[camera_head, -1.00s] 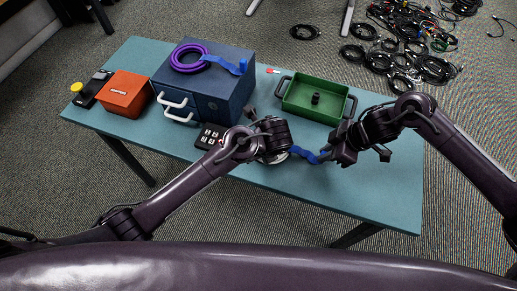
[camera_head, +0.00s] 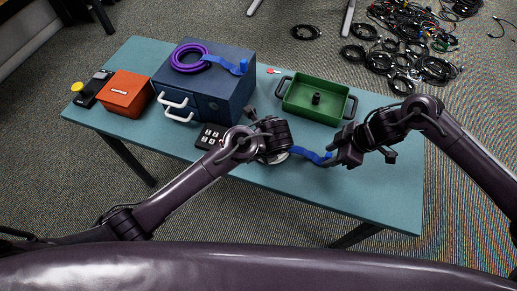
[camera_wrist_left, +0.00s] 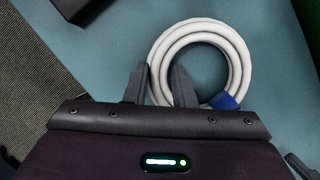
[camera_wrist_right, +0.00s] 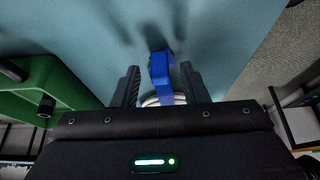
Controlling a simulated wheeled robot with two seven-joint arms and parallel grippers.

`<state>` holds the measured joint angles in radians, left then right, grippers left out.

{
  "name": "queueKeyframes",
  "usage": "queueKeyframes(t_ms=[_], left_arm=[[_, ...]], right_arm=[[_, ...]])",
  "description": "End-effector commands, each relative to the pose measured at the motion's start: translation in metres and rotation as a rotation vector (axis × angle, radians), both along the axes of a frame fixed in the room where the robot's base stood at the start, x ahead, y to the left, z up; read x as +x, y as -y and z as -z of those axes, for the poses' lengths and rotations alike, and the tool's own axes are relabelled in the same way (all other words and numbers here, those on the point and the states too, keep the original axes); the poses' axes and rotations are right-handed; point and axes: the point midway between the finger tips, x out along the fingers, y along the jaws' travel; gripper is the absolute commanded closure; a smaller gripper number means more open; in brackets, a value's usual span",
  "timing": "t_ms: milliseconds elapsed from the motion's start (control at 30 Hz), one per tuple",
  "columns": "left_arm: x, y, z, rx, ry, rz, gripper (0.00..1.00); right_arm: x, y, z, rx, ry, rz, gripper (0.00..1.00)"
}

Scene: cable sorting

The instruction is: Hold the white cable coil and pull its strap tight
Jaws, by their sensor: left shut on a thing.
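The white cable coil (camera_wrist_left: 236,58) lies at the near middle of the table. In the head view my left arm hides most of it. My left gripper (camera_wrist_left: 160,85) is shut on one side of its ring. A blue strap (camera_head: 312,155) runs from the coil to the right; its root shows at the coil's edge in the left wrist view (camera_wrist_left: 226,101). My right gripper (camera_head: 335,158) is at the strap's free end. In the right wrist view the strap (camera_wrist_right: 161,70) stands between the spread fingers (camera_wrist_right: 162,84), with a gap on each side.
A green tray (camera_head: 345,112) with dark handles and a small black item stands behind my right gripper. A blue drawer box (camera_head: 236,98) carries a purple coil (camera_head: 178,60). A black keypad (camera_head: 209,137) and an orange box (camera_head: 124,93) are left. The table's right front (camera_head: 385,195) is clear.

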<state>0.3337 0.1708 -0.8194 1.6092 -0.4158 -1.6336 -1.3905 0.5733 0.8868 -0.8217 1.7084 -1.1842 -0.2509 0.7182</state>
Motion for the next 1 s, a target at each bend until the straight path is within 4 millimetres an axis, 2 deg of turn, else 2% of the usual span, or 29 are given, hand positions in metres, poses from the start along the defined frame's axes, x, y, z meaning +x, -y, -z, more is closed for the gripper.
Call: queueKeyframes(t_ms=[333, 1000], left_arm=[[0.000, 0.000, 0.000, 0.000, -0.001, 0.001, 1.00], [0.000, 0.001, 0.000, -0.001, -0.001, 0.001, 1.00]], right_arm=[[0.000, -0.001, -0.003, 0.001, 0.001, -0.001, 0.60], [0.000, 0.000, -0.057, 0.001, 0.002, -0.001, 0.60]])
